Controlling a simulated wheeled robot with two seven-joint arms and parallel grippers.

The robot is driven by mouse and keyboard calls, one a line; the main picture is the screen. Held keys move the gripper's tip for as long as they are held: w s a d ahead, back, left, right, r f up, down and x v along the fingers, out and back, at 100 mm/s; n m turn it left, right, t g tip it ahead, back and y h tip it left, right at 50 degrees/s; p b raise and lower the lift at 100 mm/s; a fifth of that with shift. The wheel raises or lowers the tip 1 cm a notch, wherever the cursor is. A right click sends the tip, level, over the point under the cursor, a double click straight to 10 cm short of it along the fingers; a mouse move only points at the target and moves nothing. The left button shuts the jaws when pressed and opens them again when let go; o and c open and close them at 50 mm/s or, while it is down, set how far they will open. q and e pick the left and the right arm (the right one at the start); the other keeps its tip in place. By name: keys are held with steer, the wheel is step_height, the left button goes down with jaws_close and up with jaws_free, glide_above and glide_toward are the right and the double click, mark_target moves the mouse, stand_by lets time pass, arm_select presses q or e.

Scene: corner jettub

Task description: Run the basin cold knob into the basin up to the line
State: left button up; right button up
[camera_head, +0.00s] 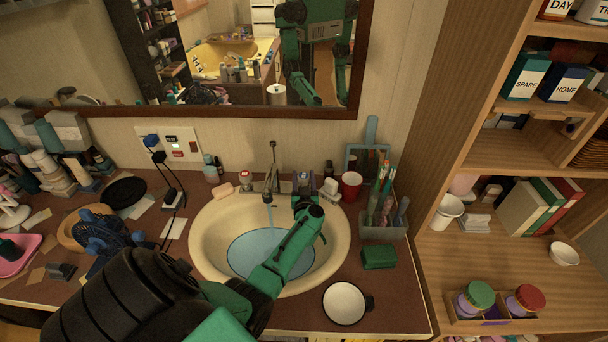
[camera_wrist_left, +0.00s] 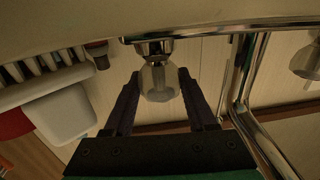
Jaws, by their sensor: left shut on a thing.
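The cream basin (camera_head: 208,222) holds blue water (camera_head: 248,254). A thin blue stream runs from the chrome spout (camera_head: 267,190). My left gripper (camera_head: 304,186) is at the cold knob, right of the spout, and mostly hides it in the head view. In the left wrist view the clear cold knob (camera_wrist_left: 158,82) sits between the fingers of my left gripper (camera_wrist_left: 158,90), shut on it. The red-marked knob (camera_head: 246,178) is left of the spout and shows as a clear knob (camera_wrist_left: 308,60) in the wrist view. I cannot make out a line in the basin. My right gripper is out of view.
A red cup (camera_head: 350,185) and a white bottle (camera_head: 329,190) stand close right of my gripper, by a brush holder (camera_head: 384,226). A green sponge (camera_head: 379,256) and a white mug (camera_head: 345,302) lie nearer. Soap (camera_head: 223,190) is on the left rim. The mirror (camera_head: 250,109) hangs behind.

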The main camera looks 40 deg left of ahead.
arm_select(q)
steer(key=shift+y, duration=0.3)
steer(key=o, duration=1.4)
steer(key=shift+s+d, duration=0.3)
steer(key=shift+d, duration=0.05)
steer(key=p+v, duration=0.1)
steer(key=v, duration=1)
steer(key=shift+r+p, duration=0.15)
steer(key=shift+p, duration=0.25)
